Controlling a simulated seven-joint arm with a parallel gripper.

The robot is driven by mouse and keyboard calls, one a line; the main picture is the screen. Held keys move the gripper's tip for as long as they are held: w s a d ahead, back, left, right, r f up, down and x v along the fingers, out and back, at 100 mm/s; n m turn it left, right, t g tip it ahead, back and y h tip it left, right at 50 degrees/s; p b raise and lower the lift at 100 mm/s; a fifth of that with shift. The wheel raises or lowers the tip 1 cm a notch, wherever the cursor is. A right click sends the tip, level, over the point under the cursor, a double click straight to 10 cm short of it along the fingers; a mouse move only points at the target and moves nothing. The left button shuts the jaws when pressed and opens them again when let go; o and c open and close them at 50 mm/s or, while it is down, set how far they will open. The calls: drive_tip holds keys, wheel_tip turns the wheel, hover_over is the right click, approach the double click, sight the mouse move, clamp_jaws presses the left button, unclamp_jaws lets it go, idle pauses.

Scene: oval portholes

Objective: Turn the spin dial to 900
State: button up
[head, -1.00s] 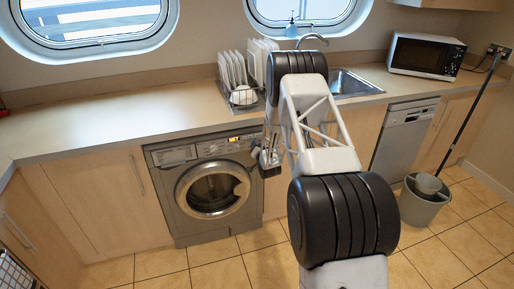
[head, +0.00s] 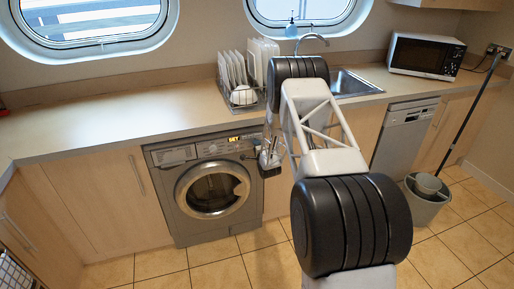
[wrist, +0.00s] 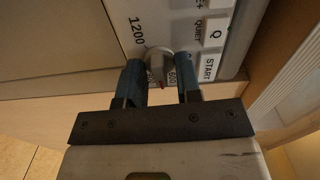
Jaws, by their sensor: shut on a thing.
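The washing machine (head: 163,185) stands under the counter, with its control panel along the top. The spin dial (wrist: 159,56) is a round pale knob in the wrist view, beside the printed 1200; another number is partly hidden by the fingers. My gripper (wrist: 160,74) has its two blue-grey fingers closed on either side of the dial, gripping it. A small red mark shows low between the fingers. I cannot tell which number the dial points to. In the head view my gripper (head: 267,160) is at the right end of the panel, where the arm partly hides it.
Panel buttons, including START (wrist: 210,67), lie close to the right finger. The counter (head: 110,120) overhangs the machine. A dish rack (head: 243,98) with plates stands above it. A grey bucket (head: 420,205) stands at the right. The floor in front is clear.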

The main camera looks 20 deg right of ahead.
drive_tip(key=shift+m, duration=3.7)
